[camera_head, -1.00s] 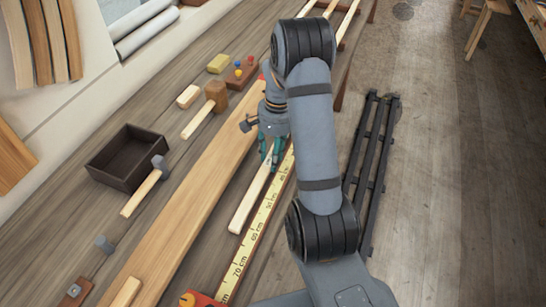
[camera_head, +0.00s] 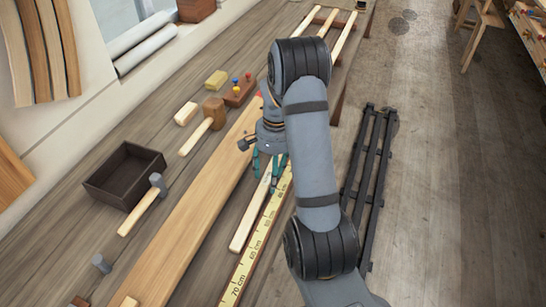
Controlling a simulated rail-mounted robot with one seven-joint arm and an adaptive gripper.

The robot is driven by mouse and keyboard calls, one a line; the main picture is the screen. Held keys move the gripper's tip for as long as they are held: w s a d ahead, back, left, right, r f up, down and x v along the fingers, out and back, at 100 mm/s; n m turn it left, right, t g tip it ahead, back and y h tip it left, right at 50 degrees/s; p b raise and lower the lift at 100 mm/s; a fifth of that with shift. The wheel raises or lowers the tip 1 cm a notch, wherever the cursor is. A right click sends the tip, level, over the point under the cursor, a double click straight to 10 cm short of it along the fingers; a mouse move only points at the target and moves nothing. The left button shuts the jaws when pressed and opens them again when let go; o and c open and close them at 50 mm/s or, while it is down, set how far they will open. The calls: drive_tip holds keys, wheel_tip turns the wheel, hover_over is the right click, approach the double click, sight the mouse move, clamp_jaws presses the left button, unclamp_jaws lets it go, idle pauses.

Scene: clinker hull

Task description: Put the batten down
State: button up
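The batten (camera_head: 245,232) is a pale, narrow wooden strip. It lies lengthwise along the workbench, close beside the yellow measuring tape (camera_head: 251,246), with its near end left of the tape's 60 cm region. My gripper (camera_head: 266,182) points down over the batten with its teal fingers spread, one on each side of the strip. The fingers look open, with a gap between them. My arm hides the far part of the batten, so I cannot tell exactly where it ends.
A wide plank (camera_head: 187,232) lies left of the batten. A black rack (camera_head: 367,185) is on the floor at right.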

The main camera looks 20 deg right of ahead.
wheel_tip(320, 180, up, 13)
drive_tip(key=w+d, duration=0.1)
drive_tip(key=shift+f, duration=0.15)
